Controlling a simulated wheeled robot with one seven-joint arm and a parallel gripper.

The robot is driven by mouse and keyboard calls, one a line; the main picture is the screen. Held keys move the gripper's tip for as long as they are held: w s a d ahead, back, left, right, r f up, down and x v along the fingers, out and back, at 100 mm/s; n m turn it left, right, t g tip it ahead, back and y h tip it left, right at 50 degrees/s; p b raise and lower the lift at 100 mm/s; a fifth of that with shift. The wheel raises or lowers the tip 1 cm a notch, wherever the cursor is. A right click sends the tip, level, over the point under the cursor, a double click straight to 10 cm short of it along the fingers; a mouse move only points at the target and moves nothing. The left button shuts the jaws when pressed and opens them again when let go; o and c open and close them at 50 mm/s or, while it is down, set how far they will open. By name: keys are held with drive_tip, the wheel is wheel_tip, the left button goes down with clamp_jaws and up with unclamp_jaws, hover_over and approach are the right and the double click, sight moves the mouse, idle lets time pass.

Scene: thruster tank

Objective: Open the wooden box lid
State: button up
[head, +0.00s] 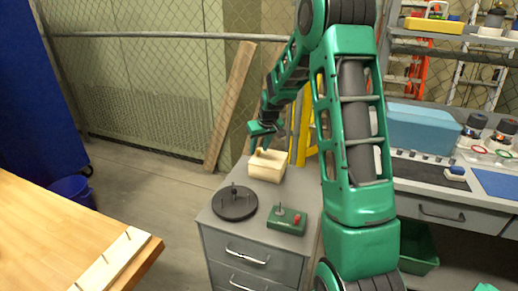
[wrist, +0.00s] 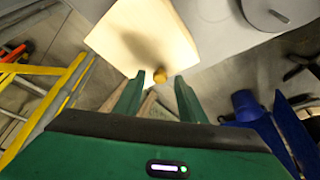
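The pale wooden box (head: 268,168) stands on the back of the grey drawer cabinet, and its lid looks shut. In the wrist view the pale wooden lid (wrist: 145,35) fills the upper middle. A small round yellowish knob (wrist: 160,75) sits near its lower edge. My gripper (wrist: 160,80) is open, with one green finger on each side of the knob. The fingertips look apart from the knob, but their exact depth cannot be told. In the head view my gripper (head: 260,144) is just above the box's back left edge and partly hides it.
A yellow ladder (head: 303,135) and a leaning plank (head: 230,105) are behind.

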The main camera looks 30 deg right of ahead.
clamp_jaws()
approach(285, 160)
drive_tip(key=x, duration=0.5)
unclamp_jaws()
drive_tip(key=shift+r, duration=0.15)
drive_tip(key=v, duration=1)
drive_tip(key=shift+r, duration=0.2)
